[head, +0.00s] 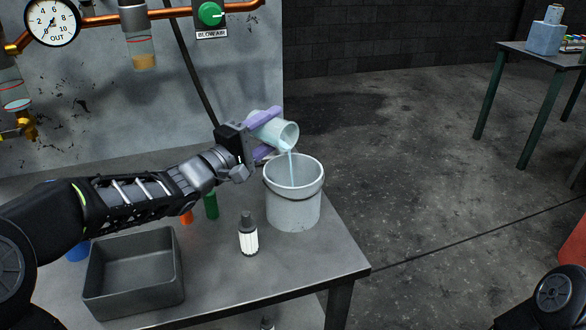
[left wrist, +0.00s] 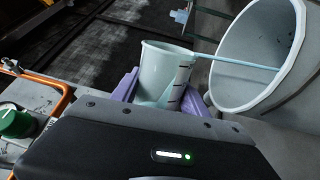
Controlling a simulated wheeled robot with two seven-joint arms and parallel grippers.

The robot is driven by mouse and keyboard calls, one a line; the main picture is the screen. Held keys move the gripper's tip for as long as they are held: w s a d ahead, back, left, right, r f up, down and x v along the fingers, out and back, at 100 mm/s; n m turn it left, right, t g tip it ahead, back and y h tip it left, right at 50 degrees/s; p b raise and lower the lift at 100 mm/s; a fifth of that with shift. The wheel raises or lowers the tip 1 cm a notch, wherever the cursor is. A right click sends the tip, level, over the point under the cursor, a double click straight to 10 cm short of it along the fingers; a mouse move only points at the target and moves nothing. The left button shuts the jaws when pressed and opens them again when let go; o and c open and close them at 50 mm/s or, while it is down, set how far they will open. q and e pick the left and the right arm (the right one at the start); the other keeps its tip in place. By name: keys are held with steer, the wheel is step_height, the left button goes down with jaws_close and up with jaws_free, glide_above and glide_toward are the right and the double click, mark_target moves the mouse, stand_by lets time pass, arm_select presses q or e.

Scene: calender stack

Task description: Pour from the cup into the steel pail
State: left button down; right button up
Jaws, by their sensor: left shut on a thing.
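My left gripper (head: 266,134) is shut on a pale, translucent cup (head: 274,130), with a purple finger on each side of it. The cup is tilted to the right, its mouth above the pail's rim. A thin pale-blue stream (head: 290,163) runs from the cup's lip down into the steel pail (head: 293,207), which stands upright near the table's right edge. In the left wrist view the cup (left wrist: 163,72) shows dark marks on its side, and the stream crosses into the pail's mouth (left wrist: 250,40). The level in the pail is unclear. My right gripper is not in view.
A grey open bin (head: 133,277) sits at the table's front left. A dark bottle with a white label (head: 248,238) stands before the pail. Green (head: 210,206), orange (head: 186,217) and blue (head: 78,251) items stand behind my left arm and the bin. A gauge (head: 52,22) and pipes are on the wall.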

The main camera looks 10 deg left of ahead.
arm_select(q)
steer(key=shift+d+f+m, duration=0.15)
steer(key=shift+f+m, duration=0.1)
steer(key=shift+m, duration=0.25)
stand_by(0.3)
steer(key=shift+r, duration=0.15)
steer(key=shift+a+n, duration=0.2)
steer(key=shift+n, duration=0.6)
steer(key=shift+a+f+n+b, duration=0.1)
steer(key=shift+f+n+b, duration=0.4)
steer(key=shift+n+b, duration=0.2)
steer(key=p, duration=0.2)
steer(key=a+n+p, duration=0.1)
steer(key=p, duration=0.1)
steer(key=shift+w+r+n+y, duration=0.2)
steer(key=shift+w+n+y, duration=0.1)
steer(key=shift+w, duration=0.1)
steer(key=shift+a+f, duration=0.15)
steer(key=shift+f, duration=0.3)
